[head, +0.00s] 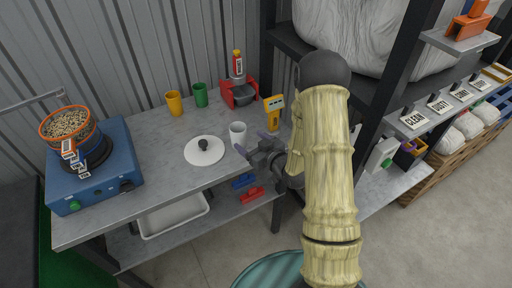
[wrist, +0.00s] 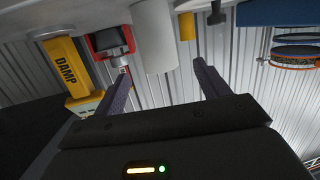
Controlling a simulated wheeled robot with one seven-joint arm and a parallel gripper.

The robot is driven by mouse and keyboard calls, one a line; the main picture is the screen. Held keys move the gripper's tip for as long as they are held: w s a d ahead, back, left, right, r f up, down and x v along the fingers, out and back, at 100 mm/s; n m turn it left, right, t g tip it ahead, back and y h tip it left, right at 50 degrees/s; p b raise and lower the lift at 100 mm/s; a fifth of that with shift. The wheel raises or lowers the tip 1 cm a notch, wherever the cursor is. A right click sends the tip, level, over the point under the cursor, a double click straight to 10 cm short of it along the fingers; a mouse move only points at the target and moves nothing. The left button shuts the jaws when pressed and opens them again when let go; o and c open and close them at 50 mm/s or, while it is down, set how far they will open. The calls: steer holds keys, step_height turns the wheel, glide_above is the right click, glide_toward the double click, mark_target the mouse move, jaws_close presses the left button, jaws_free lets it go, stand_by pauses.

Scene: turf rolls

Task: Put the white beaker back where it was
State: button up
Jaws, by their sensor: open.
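The white beaker (head: 238,133) stands upright on the grey bench (head: 165,150), near its right end. My gripper (head: 251,142) is beside it, on the side toward the bench's front right corner, with its purple fingers pointing at it. In the wrist view, which is upside down, the beaker (wrist: 153,38) shows between the two spread fingers of my gripper (wrist: 160,66). The gripper is open and holds nothing. I cannot tell whether the fingertips reach past the beaker's near side.
A yellow DAMP meter (head: 273,112) stands close right of the beaker. A red device (head: 238,93), green cup (head: 200,95) and yellow cup (head: 174,103) stand behind. A blue stove (head: 95,175) holds a pot. A black-framed rack (head: 385,100) stands right.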

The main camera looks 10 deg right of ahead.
steer(key=shift+v, duration=1.25)
steer(key=shift+w, duration=0.1)
steer(key=s+r+m+g+h, duration=0.2)
steer(key=s+g, duration=0.4)
steer(key=s, duration=0.4)
steer(key=s+d+r+m+g+h, duration=0.1)
steer(key=s+r+m+g+h, duration=0.2)
steer(key=s, duration=0.7)
step_height(320, 180, up, 2)
steer(key=g+h, duration=0.1)
steer(key=g, duration=0.1)
steer(key=shift+r+g+h, duration=0.15)
steer(key=shift+g+h, duration=0.15)
steer(key=shift+g, duration=0.1)
steer(key=shift+o, duration=0.6)
steer(key=shift+d, duration=0.1)
